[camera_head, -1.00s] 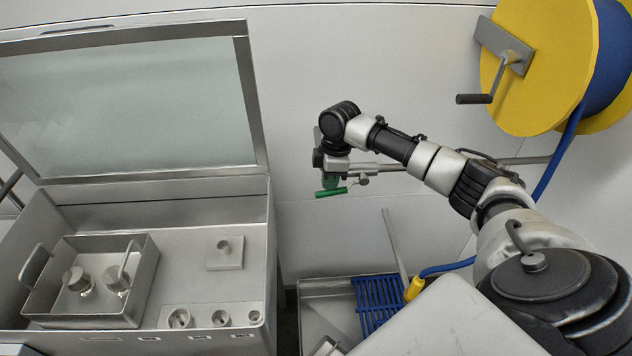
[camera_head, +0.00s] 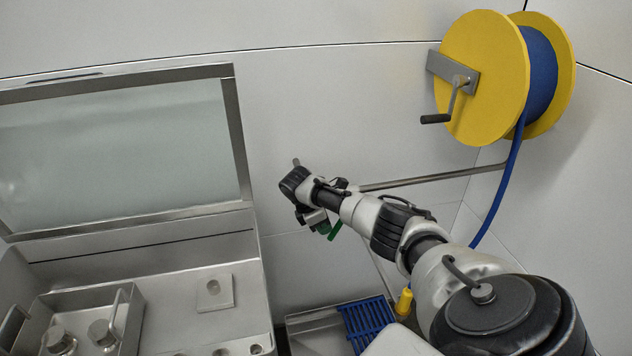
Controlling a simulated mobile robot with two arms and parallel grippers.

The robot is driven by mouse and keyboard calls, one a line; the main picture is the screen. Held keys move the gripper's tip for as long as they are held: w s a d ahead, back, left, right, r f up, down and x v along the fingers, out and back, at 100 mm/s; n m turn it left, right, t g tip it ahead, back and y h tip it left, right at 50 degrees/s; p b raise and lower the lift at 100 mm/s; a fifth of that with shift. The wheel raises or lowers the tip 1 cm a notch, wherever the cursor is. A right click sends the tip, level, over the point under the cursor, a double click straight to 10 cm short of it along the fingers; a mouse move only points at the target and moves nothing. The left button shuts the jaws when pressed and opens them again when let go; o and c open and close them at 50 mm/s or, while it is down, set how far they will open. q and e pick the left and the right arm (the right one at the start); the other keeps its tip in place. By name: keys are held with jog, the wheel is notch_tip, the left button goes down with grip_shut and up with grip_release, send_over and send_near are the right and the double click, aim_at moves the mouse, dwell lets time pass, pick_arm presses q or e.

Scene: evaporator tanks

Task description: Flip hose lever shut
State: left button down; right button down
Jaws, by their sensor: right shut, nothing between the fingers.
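The hose lever, a green handle (camera_head: 336,231), shows just below the wrist of my right arm, tilted with its lower end towards the left. My right gripper (camera_head: 319,224) is beside it on the left, shut with nothing held. The wrist hides much of the gripper and the lever's pivot, so I cannot tell whether they touch. A grey pipe (camera_head: 435,178) runs along the wall behind the arm. My left gripper is not in view.
A yellow reel (camera_head: 482,78) with blue hose (camera_head: 497,200) hangs at the upper right. A steel tank (camera_head: 150,270) with a raised glass lid (camera_head: 115,150) stands at left. A blue grate (camera_head: 368,318) lies below the arm. The wall around the gripper is clear.

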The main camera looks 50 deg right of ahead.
aim_at(336, 230)
jog(key=shift+s+d+f+g+h, duration=0.3)
jog(key=shift+d+f+h, duration=0.2)
jog(key=shift+d+f, duration=0.15)
jog(key=shift+s+d+f, duration=0.15)
jog(key=shift+f, duration=0.15)
jog(key=shift+s+d+f+g+h+b, duration=0.4)
jog(key=shift+d+g+h+b, duration=0.2)
jog(key=shift+h, duration=0.3)
jog(key=shift+s+d+g+h, duration=0.1)
jog(key=shift+d+g+h, duration=0.15)
jog(key=shift+h, duration=0.25)
jog(key=b+v, duration=0.2)
jog(key=v, duration=0.9)
